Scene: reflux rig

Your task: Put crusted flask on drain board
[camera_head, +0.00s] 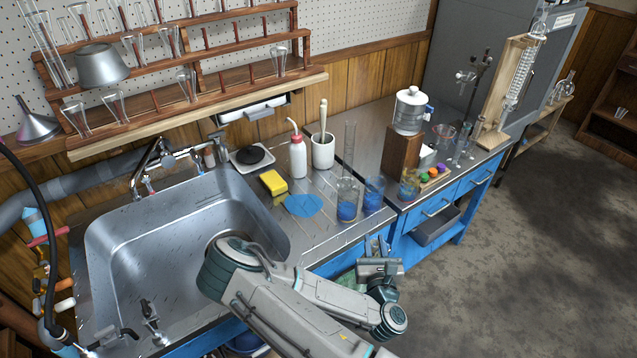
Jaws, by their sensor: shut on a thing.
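My gripper (377,246) is low at the front edge of the bench, right of the sink. It is shut on a small, partly hidden bluish thing; I cannot tell whether this is the crusted flask. The drain board (325,232) is the grooved steel top right of the sink. Glass vessels with blue in their lower parts stand beyond my gripper: one (347,208) at the drain board's right, another (373,198) beside it. A smaller glass vessel (410,187), amber and blue, stands further right. I cannot tell which of these, if any, is crusted.
A blue disc (304,205), yellow sponge (273,182), white wash bottle (298,158) and white mortar (323,151) stand on the top. A tall glass cylinder (349,145) rises behind the blue vessels. The sink (150,250) is left. The drain board's front strip is clear.

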